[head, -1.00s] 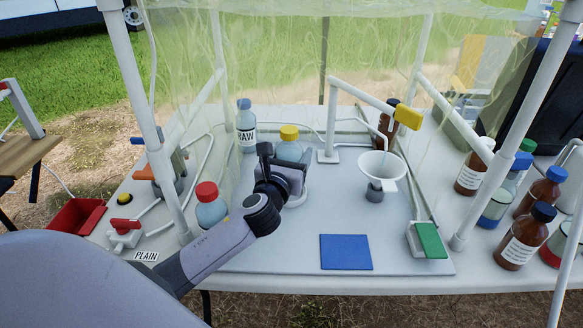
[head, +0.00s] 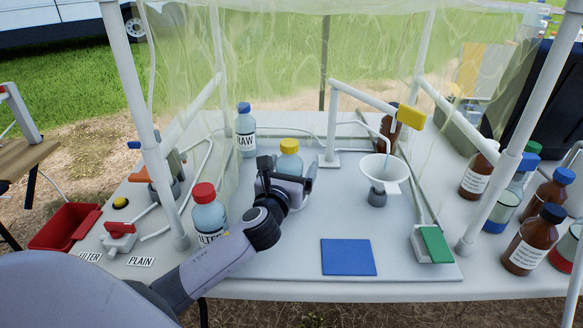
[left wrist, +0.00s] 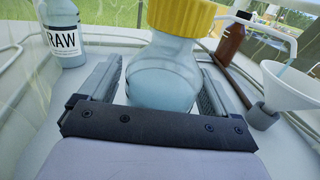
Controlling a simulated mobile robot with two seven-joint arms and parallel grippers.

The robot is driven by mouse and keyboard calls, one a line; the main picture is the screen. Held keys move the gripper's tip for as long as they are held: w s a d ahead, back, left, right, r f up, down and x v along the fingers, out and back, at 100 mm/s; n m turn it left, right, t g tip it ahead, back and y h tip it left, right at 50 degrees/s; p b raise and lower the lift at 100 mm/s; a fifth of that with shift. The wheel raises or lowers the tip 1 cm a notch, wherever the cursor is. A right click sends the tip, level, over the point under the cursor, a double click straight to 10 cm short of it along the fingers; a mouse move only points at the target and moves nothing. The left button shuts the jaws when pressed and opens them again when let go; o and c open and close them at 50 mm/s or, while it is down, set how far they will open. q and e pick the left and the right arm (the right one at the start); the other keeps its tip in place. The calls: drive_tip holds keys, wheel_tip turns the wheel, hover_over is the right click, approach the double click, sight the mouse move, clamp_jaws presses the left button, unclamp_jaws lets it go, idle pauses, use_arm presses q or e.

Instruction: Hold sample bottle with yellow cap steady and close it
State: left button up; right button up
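The sample bottle with the yellow cap (head: 289,160) stands upright on the work tray in the middle of the head view. Its yellow cap (head: 289,146) sits on top; I cannot tell how tightly. My left gripper (head: 284,178) is at the bottle's near side, low on its body. In the left wrist view the bottle (left wrist: 163,75) stands between the two open fingers (left wrist: 162,85), with small gaps seeming to show beside it. The cap (left wrist: 185,15) is above the fingers and cut by the picture's top edge. My right gripper is not in view.
The RAW bottle (head: 245,132) stands behind left, a red-capped bottle (head: 208,215) nearer left. A white funnel (head: 383,170) stands to the right. A blue pad (head: 348,257) lies in front. Posts and clear sheeting frame the tray; brown bottles (head: 533,240) stand at the right.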

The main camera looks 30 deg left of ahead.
use_arm(q)
drive_tip(key=shift+r, duration=0.15)
drive_tip(key=shift+s, duration=0.15)
drive_tip(key=p+v, duration=0.1)
drive_tip(key=v, duration=1)
drive_tip(key=shift+s+d, duration=0.15)
drive_tip(key=shift+s, duration=0.25)
